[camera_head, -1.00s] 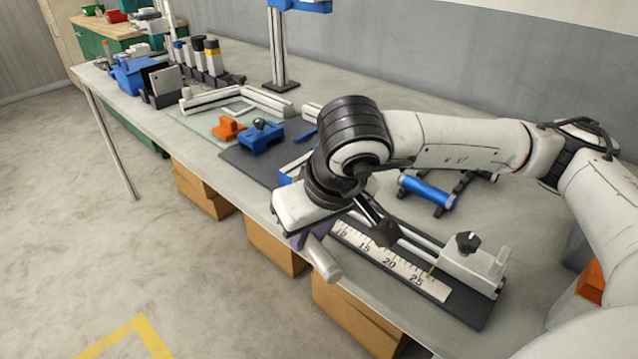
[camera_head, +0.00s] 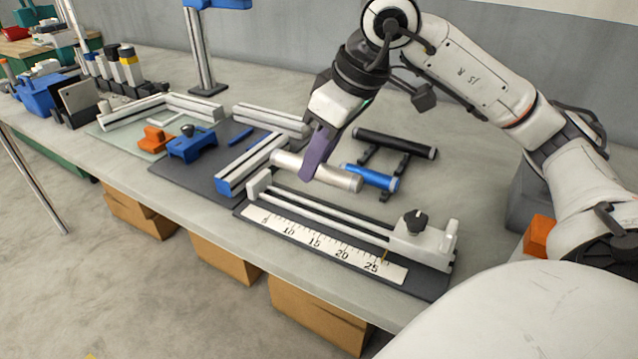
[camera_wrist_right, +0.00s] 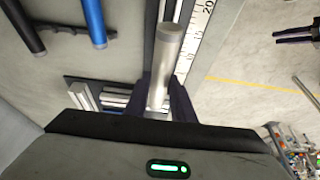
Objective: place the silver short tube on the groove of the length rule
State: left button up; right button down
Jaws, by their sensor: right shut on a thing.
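My right gripper (camera_head: 318,156) is shut on the silver short tube (camera_head: 341,179), near the tube's middle. The tube lies roughly level above the far side of the length rule (camera_head: 268,223), apart from the rule as far as I can see. The rule has a numbered white scale, a grooved double rail (camera_head: 325,212) and a black-knobbed slider block (camera_head: 416,243) at its right end. In the right wrist view the tube (camera_wrist_right: 165,70) stands out between the dark fingers, with the rail and scale (camera_wrist_right: 195,30) beyond it. My left gripper is not in view.
A rack behind the rule holds a blue tube (camera_head: 370,177) and a black tube (camera_head: 395,143). Aluminium rails (camera_head: 270,122), a blue clamp (camera_head: 192,146) and an orange block (camera_head: 155,140) lie to the left. The table's front edge runs close along the rule.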

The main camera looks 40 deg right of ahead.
notch_tip(320, 180, down, 7)
jog(key=shift+r+b, duration=0.1)
jog(key=shift+b, duration=0.6)
